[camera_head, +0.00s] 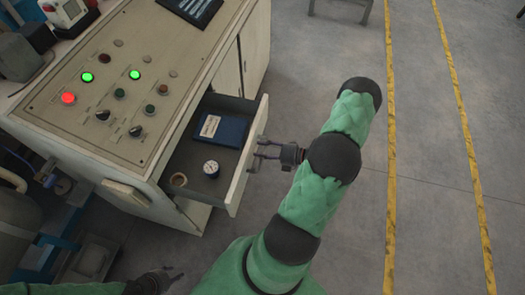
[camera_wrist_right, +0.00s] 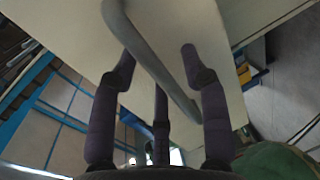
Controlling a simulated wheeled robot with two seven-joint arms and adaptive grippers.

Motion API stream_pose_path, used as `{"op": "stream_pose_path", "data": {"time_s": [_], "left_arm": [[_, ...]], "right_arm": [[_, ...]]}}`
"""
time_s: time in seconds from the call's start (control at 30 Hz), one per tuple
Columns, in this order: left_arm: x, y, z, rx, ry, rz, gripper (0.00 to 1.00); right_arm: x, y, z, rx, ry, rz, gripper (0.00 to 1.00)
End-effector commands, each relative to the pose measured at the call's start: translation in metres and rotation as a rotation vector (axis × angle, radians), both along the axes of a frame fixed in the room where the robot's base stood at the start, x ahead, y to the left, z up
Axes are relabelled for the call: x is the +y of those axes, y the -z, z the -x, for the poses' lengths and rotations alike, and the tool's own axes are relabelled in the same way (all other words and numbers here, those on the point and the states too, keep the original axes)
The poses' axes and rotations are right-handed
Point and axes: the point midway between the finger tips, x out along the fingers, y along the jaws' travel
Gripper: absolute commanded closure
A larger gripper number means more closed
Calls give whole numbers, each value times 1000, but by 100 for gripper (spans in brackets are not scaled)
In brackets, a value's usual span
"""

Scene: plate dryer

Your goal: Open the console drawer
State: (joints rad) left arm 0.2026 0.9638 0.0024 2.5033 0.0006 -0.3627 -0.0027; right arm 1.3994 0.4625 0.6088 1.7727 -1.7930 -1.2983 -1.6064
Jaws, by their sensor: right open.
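The console drawer (camera_head: 238,165) is pulled well out of the console (camera_head: 130,130), with its interior showing in the head view. My right gripper (camera_head: 262,148) is at the outer face of the drawer front. In the right wrist view its fingers (camera_wrist_right: 160,75) are spread open around the grey bar handle (camera_wrist_right: 150,57), which runs diagonally across the pale drawer front (camera_wrist_right: 200,22). Whether the fingers touch the bar I cannot tell. My left gripper (camera_head: 172,274) is low at the bottom edge of the head view, apart from the drawer; its opening is unclear.
Inside the drawer lie a blue book (camera_head: 222,130), a small round tin (camera_head: 211,169) and a tape-like ring (camera_head: 179,180). The console top carries lit buttons and knobs. Open grey floor with yellow lines (camera_head: 391,150) lies to the right.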

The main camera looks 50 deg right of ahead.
Motion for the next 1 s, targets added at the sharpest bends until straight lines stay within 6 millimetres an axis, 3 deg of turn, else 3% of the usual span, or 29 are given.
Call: {"op": "stream_pose_path", "data": {"time_s": [0.6, 1.0], "left_arm": [[0, 0, 0, 0, 0, 0, 60], [0, 0, 0, 0, 0, 0, 60]], "right_arm": [[-39, -20, 92, 2, 4, 3, 54], [-45, -24, 107, 0, 1, 1, 54]]}}
